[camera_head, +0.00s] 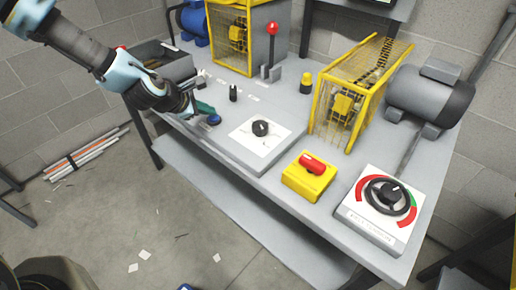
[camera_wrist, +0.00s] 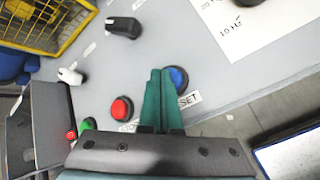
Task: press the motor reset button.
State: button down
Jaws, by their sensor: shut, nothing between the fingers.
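The blue button (camera_head: 214,120) sits near the front edge of the grey panel on the bench. In the wrist view the blue button (camera_wrist: 179,77) is partly hidden behind my fingertips, and the label (camera_wrist: 188,100) beside it shows letters ending in "SET". My gripper (camera_head: 208,108) has its teal fingers shut and empty, with the tips right at the button. In the wrist view my gripper (camera_wrist: 160,78) overlaps the button's left side. I cannot tell whether the tips touch it.
A red button (camera_wrist: 122,108), a green button (camera_wrist: 88,124) and a white switch (camera_wrist: 70,76) lie left of my fingers. A black selector (camera_head: 234,92) and a black dial (camera_head: 261,128) stand nearby. Yellow cages (camera_head: 348,95) stand on the bench. Open floor lies in front.

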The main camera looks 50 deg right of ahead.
aim_at(210, 118)
jog(key=shift+r, duration=0.25)
jog(key=shift+r, duration=0.1)
notch_tip(210, 118, up, 6)
jog(key=p, duration=0.4)
jog(key=shift+p, duration=0.4)
dwell(0.6)
